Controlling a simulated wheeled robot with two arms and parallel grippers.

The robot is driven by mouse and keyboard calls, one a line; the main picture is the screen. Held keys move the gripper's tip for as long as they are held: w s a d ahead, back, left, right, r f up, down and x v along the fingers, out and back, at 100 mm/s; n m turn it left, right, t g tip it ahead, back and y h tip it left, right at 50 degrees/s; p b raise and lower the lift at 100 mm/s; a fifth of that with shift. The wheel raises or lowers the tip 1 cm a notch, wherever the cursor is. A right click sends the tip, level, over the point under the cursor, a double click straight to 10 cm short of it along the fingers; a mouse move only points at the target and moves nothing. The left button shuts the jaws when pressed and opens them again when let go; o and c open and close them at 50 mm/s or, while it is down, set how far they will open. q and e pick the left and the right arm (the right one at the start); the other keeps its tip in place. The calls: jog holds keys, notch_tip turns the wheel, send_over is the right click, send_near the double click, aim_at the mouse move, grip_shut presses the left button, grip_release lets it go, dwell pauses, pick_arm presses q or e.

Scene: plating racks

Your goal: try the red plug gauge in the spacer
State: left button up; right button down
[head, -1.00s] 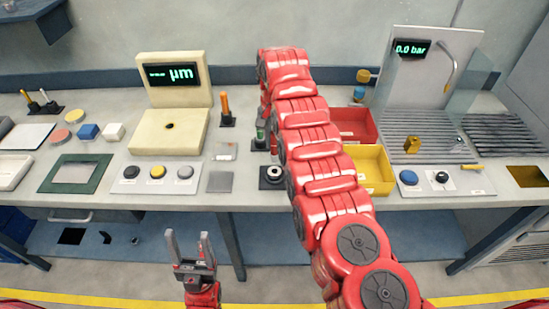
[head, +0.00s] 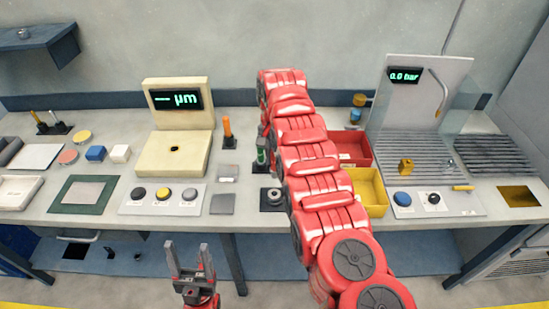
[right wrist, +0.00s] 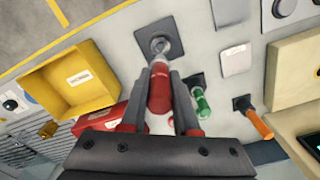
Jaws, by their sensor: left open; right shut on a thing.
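The red plug gauge (right wrist: 159,88) is held by its handle between the fingers of my right gripper (right wrist: 161,82) in the right wrist view. Its narrow metal end points at the spacer (right wrist: 157,40), a grey ring on a dark square base. The end overlaps the ring in this view; I cannot tell whether it is inside the bore. In the head view the spacer (head: 273,194) shows at the front of the bench, and my right arm hides the right gripper and gauge. My left gripper (head: 188,258) is open and empty, low in front of the bench.
A green plug gauge (right wrist: 201,103) and an orange-handled one (right wrist: 259,124) stand beside the spacer. A yellow bin (head: 369,190) and a red bin (head: 350,150) are to its right. A cream gauge unit (head: 174,152) and a button panel (head: 163,198) are to its left.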

aim_at(274, 168)
jog(key=shift+f+b, duration=0.1)
jog(key=shift+b, duration=0.4)
jog(key=shift+f, duration=0.25)
jog(key=shift+f+b, duration=2.2)
jog(key=shift+f, duration=1.65)
jog(key=shift+f, duration=0.3)
jog(key=shift+r, duration=0.1)
jog(key=shift+r, duration=2.45)
